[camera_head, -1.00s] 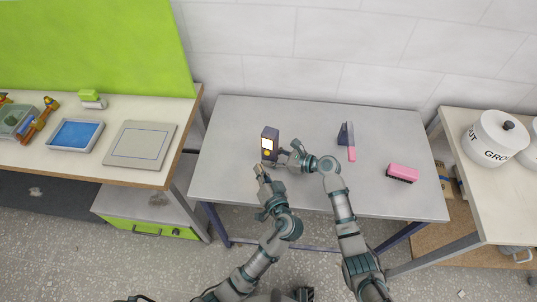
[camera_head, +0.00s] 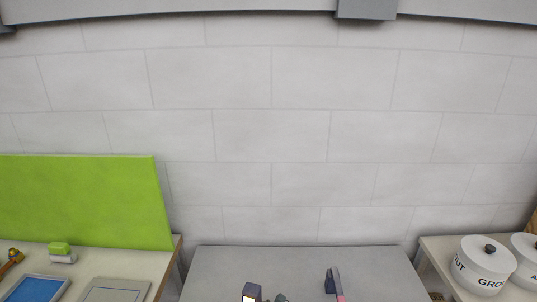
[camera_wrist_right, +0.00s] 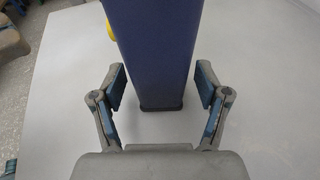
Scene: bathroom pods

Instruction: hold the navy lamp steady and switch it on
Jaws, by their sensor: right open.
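The navy lamp (camera_head: 252,290) shows only its top part at the bottom edge of the head view, with a pale, bright front panel. In the right wrist view the navy lamp (camera_wrist_right: 155,50) stands upright on the grey table, with a yellow part on its left side. My right gripper (camera_wrist_right: 161,84) is open, one finger on each side of the lamp's lower part, with gaps visible on both sides. A small bit of it shows beside the lamp in the head view (camera_head: 281,298). My left gripper is not recognisable in either current view.
The grey table (camera_head: 300,262) is cut off by the bottom edge. A dark upright object with pink (camera_head: 333,283) stands right of the lamp. A blue tray (camera_head: 35,289) and a grey panel (camera_head: 115,291) lie left; white pots (camera_head: 484,268) stand right.

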